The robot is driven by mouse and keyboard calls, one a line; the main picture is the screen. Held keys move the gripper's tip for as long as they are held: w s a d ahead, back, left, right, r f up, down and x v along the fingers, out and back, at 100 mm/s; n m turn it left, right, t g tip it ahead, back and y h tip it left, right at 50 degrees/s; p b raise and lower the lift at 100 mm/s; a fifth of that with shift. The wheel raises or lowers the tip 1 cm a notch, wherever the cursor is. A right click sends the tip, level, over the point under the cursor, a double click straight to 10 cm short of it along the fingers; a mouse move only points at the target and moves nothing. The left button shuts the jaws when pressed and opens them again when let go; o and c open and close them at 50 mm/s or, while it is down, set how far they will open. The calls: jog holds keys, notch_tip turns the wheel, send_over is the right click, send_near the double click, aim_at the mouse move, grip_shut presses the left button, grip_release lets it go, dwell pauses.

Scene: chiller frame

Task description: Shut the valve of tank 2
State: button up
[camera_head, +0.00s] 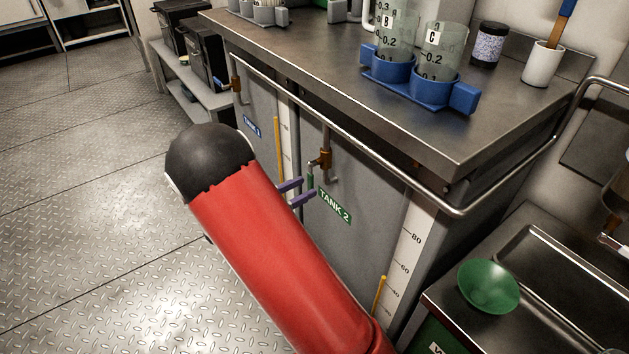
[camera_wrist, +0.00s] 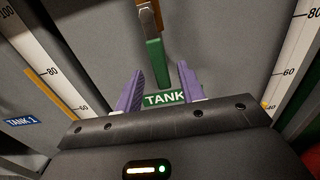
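The tank 2 valve (camera_head: 322,158) is a brass-coloured fitting on a pipe at the front of the grey tank, above the green TANK 2 label (camera_head: 334,205). Its green handle (camera_head: 310,181) points down from the fitting. In the wrist view the handle (camera_wrist: 155,62) hangs ahead, with its lower end near the gap between the purple fingers. My gripper (camera_head: 308,188) is open, with its fingertips close to the handle. I cannot tell whether either finger touches it. In the wrist view my gripper (camera_wrist: 160,72) partly covers the TANK label (camera_wrist: 164,98).
A metal rail (camera_head: 370,153) runs along the counter edge above the valve. Tank 1, with a blue label (camera_head: 252,126), is to the left. Level scales with yellow markers (camera_head: 379,294) flank tank 2. A green bowl (camera_head: 489,286) sits at right. The left floor is clear.

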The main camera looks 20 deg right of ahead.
aim_at(309, 186)
jog(key=d, duration=0.3)
jog(key=w+d, duration=0.1)
jog(key=d, duration=0.1)
grip_shut()
